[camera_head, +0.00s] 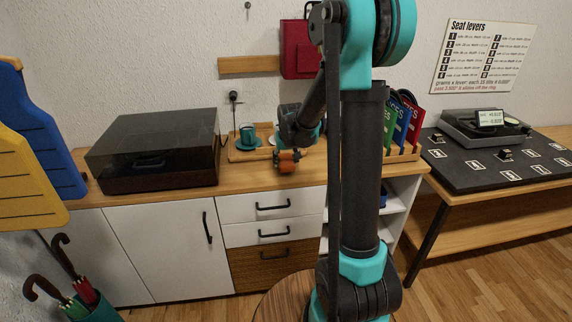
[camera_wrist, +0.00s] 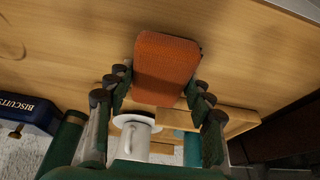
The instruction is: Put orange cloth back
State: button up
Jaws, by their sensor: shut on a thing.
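The orange cloth (camera_wrist: 166,66) is a small folded, block-like pad. My gripper (camera_wrist: 158,92) is shut on it, with a finger pad against each side. In the head view the orange cloth (camera_head: 288,156) shows at the end of my arm, in front of the wooden tray (camera_head: 236,156) over the cabinet top (camera_head: 225,178). It seems to be above the wood, but the exact height cannot be told. My gripper (camera_head: 289,163) is small and partly hidden there.
A teal cup (camera_head: 248,137) stands on the tray; a white cup (camera_wrist: 133,140) is close to my fingers. A dark lidded box (camera_head: 155,150) is on the left. Coloured books (camera_head: 402,122) stand on the right. A blue biscuit tin (camera_wrist: 27,112) shows in the wrist view.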

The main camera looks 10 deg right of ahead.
jog(key=shift+f, duration=0.7)
jog(key=shift+f, duration=0.15)
jog(key=o, duration=1.3)
jog(key=v, duration=1.2)
jog(key=s+d+f, duration=0.1)
jog(key=s+f, duration=0.2)
jog(key=s, duration=0.5)
jog(key=s+d+f, duration=0.1)
jog(key=s+f, duration=0.3)
jog(key=s, duration=0.5)
jog(key=s+d+f, duration=0.2)
jog(key=s+f, duration=0.2)
jog(key=s, duration=0.4)
jog(key=shift+s+f, duration=0.15)
jog(key=shift+f, duration=0.05)
